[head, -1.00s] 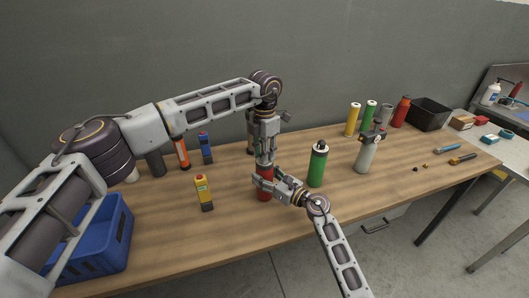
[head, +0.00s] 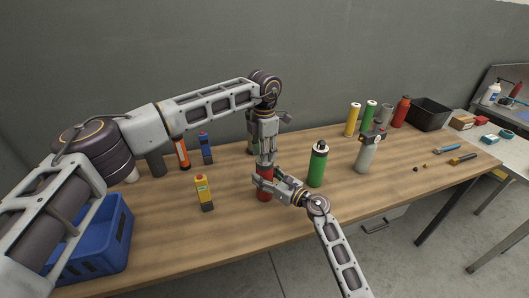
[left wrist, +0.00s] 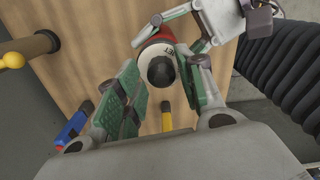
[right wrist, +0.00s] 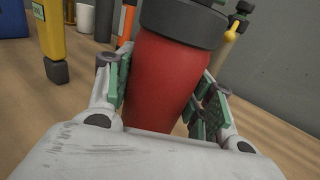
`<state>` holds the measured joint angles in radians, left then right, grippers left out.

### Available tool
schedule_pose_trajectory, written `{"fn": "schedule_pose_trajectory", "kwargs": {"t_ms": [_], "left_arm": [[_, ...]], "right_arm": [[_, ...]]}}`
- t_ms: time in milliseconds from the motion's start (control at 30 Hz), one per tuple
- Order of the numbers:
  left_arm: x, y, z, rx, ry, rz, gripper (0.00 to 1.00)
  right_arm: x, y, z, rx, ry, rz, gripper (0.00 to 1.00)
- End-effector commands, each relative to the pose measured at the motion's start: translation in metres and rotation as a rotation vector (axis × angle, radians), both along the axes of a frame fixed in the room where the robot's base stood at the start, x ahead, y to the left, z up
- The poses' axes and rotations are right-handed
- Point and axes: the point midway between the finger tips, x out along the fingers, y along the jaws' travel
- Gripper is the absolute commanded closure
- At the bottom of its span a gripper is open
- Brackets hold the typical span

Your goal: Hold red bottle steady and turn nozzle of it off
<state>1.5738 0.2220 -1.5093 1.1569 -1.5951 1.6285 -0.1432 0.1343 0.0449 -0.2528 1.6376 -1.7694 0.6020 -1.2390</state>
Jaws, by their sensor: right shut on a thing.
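The red bottle (head: 265,195) stands upright near the front edge of the table. My right gripper (head: 262,182) is shut around its body from the right; the right wrist view shows the red body (right wrist: 170,80) between the two fingers. In the left wrist view, the black nozzle (left wrist: 161,70) sits on a pale collar with dark letters. My left gripper (left wrist: 163,98) points down over the bottle. Its green-padded fingers are open on either side of the nozzle, with a visible gap at the left finger. In the head view, my left gripper (head: 266,158) hides the nozzle.
A green bottle (head: 318,167) stands just right of the red bottle, and a grey bottle (head: 367,154) farther right. A blue crate (head: 105,240) is at the front left. A black bin (head: 430,113) is at the back right.

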Motion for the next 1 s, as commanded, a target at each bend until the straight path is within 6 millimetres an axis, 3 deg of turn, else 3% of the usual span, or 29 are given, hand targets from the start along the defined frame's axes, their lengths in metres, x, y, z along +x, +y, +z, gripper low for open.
{"fn": "schedule_pose_trajectory", "kwargs": {"t_ms": [567, 1000], "left_arm": [[-0.001, -0.001, 0.007, -0.001, 0.0, -0.001, 0.51], [-0.001, -0.001, 0.063, -0.001, 0.0, -0.001, 0.51]], "right_arm": [[0.0, 0.0, -0.001, -0.001, 0.001, 0.0, 0.79], [0.0, 0.0, -0.001, -0.001, 0.001, 0.0, 0.79]]}}
